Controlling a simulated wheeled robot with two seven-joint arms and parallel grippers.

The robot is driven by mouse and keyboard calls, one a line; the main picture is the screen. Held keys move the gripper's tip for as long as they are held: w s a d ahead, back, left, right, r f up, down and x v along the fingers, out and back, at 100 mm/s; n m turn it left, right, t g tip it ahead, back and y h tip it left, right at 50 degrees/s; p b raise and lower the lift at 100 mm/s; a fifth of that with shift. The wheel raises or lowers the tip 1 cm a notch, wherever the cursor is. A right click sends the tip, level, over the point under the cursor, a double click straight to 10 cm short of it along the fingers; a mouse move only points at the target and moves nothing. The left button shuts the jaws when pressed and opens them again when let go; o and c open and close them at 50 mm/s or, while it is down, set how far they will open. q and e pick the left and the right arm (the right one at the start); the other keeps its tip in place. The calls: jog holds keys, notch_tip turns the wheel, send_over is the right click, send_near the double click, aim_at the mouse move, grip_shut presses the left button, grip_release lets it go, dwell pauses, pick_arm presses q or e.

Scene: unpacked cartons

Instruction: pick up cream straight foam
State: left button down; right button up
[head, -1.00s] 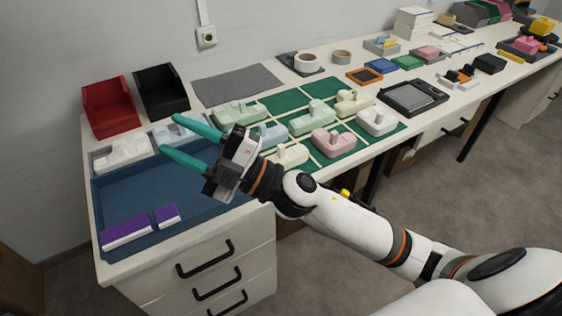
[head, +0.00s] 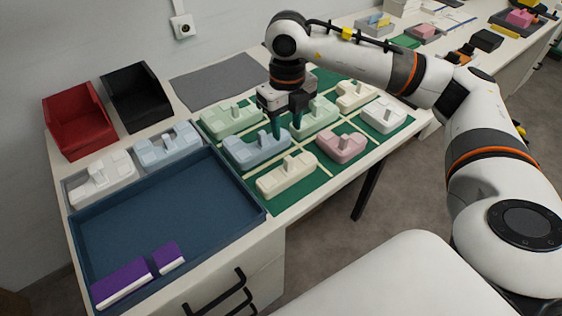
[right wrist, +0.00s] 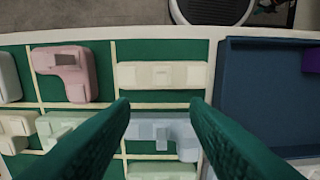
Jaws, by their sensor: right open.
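In the right wrist view the cream straight foam (right wrist: 162,75) is a long block just beyond the fingertips. My right gripper (head: 287,131) is open and points down over the mat, behind the cream straight foam, at the blue foam (head: 256,150). In the right wrist view the open right gripper (right wrist: 160,104) has nothing between its fingers, and the blue foam (right wrist: 160,132) shows below them. My left gripper is out of view.
A pink foam (head: 341,146) lies right of the cream straight foam, and green foams (head: 231,119) lie behind. Another cream foam (head: 356,95) and a white foam (head: 383,114) are farther right. A dark blue tray (head: 225,217) with purple blocks stands left of the mat.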

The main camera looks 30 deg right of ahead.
send_over(289, 158)
notch_tip(289, 158, down, 4)
jog(key=shift+w+f, duration=0.15)
jog(key=shift+w+a+f, duration=0.1)
jog(key=shift+w+f, duration=0.05)
jog(key=shift+f, duration=0.5)
jog(key=f, duration=0.1)
jog(key=f+p, duration=0.1)
jog(key=f, duration=0.2)
jog(key=shift+s+f, duration=0.15)
jog(key=shift+s, duration=0.15)
jog(key=shift+f, duration=0.25)
jog(key=shift+c, duration=0.3)
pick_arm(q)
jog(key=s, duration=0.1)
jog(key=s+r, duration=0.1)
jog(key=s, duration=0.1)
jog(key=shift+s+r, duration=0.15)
pick_arm(e)
grip_shut()
